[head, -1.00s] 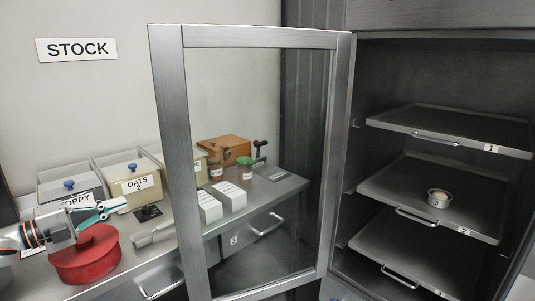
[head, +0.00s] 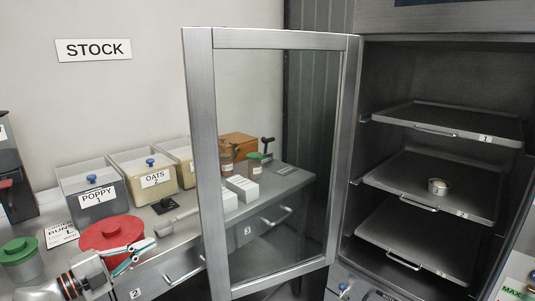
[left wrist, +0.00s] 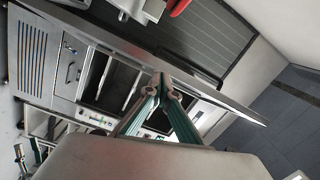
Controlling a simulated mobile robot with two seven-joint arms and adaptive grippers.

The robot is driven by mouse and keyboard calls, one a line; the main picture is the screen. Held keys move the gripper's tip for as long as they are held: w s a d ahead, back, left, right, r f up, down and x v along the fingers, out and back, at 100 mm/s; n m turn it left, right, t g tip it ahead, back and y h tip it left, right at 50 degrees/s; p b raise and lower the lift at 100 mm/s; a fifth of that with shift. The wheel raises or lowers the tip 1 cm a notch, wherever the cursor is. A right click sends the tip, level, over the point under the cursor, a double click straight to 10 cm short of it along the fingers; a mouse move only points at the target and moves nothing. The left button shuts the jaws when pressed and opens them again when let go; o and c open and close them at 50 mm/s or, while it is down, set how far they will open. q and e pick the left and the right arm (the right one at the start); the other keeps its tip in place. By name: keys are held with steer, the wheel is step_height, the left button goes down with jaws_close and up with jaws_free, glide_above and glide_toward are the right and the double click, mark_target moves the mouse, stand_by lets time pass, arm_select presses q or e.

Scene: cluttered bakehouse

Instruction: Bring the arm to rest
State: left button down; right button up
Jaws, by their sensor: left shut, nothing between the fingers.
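My left arm comes in at the lower left of the head view. Its gripper (head: 146,240) is in front of the red round container (head: 108,228), partly covering it in the picture; whether they touch I cannot tell. The gripper's green fingers are together with nothing between them. In the left wrist view the fingertips (left wrist: 162,88) also meet, empty. My right gripper is in neither view.
A framed glass door (head: 199,150) stands open to the right of the gripper. Behind it is a cabinet with trays (head: 415,228); one bears a small round tin (head: 438,187). Bins labelled POPPY (head: 95,210) and OATS (head: 155,195) and a green-lidded jar (head: 20,250) crowd the counter.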

arm_select(q)
steer(key=s+d+f+n+t+y, duration=0.1)
steer(key=s+d+f+n, duration=0.25)
steer(key=f, duration=0.25)
steer(key=s+d+f+n+y, duration=0.1)
steer(key=s+d+f+n, duration=0.25)
steer(key=f, duration=0.25)
steer(key=s+d+f+n+g+y, duration=0.2)
steer(key=s+f+n, duration=0.3)
steer(key=s+f, duration=0.5)
steer(key=s+d+f+n+g+y, duration=0.2)
steer(key=s+f+n+y, duration=0.3)
steer(key=s+f, duration=0.5)
steer(key=shift+s+d+n, duration=0.5)
steer(key=shift+s+n, duration=0.2)
steer(key=shift+s, duration=0.55)
